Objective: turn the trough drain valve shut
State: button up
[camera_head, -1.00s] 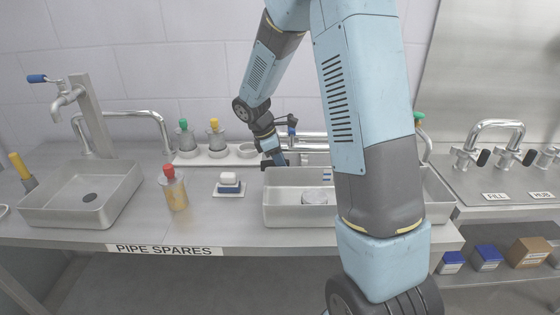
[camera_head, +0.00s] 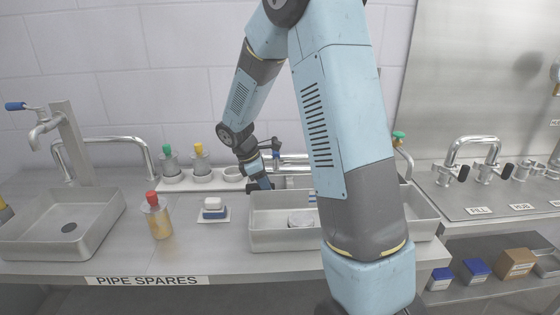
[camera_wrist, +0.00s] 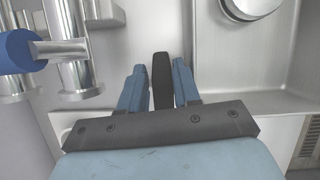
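The steel trough (camera_head: 275,238) stands on the counter, partly hidden behind my arm. A round metal piece (camera_head: 301,219) lies in it. My gripper (camera_head: 263,184) points down at the trough's back left corner. In the wrist view, a black lever (camera_wrist: 161,82), which looks like the drain valve's handle, sits between the two blue fingers of my gripper (camera_wrist: 159,75). The fingers are apart, with a narrow gap at the left of the lever; at the right I cannot tell if they touch. The valve body is hidden.
A blue-handled metal tap (camera_wrist: 70,50) stands close to the left of my gripper. A red-capped bottle (camera_head: 157,218) and a white-and-blue block (camera_head: 213,208) stand left of the trough. A second basin (camera_head: 62,228) is at the far left.

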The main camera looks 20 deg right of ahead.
jog(key=n, duration=0.1)
jog(key=n+t, duration=0.1)
jog(key=n, duration=0.2)
jog(key=shift+w+t, duration=0.25)
jog(key=shift+t, duration=0.05)
jog(key=v, duration=1.4)
jog(key=s+d+r+m+t+y, duration=0.1)
jog(key=s+r+m, duration=0.3)
jog(key=s, duration=0.6)
jog(key=s+d+r+m+t+y, duration=0.2)
jog(key=s+r+m, duration=0.3)
jog(key=s, duration=0.5)
jog(key=shift+d+r+m+t, duration=0.15)
jog(key=shift+d+m+t, duration=0.25)
jog(key=shift+d+m, duration=0.6)
jog(key=shift+a, duration=0.3)
jog(key=w+a+f+n+g+h, duration=0.2)
jog(key=w+f+n, duration=0.3)
jog(key=w, duration=0.5)
jog(key=w+a+f+n+g+h, duration=0.15)
jog(key=w+f+n, duration=0.3)
jog(key=w, duration=0.55)
jog(key=shift+n+g, duration=0.35)
jog(key=x, duration=0.9)
jog(key=a+x, duration=0.1)
jog(key=x, duration=0.3)
jog(key=shift+w+d+f, duration=0.15)
jog(key=shift+w+f, duration=0.05)
jog(key=shift+f, duration=0.15)
jog(key=shift+c, duration=0.2)
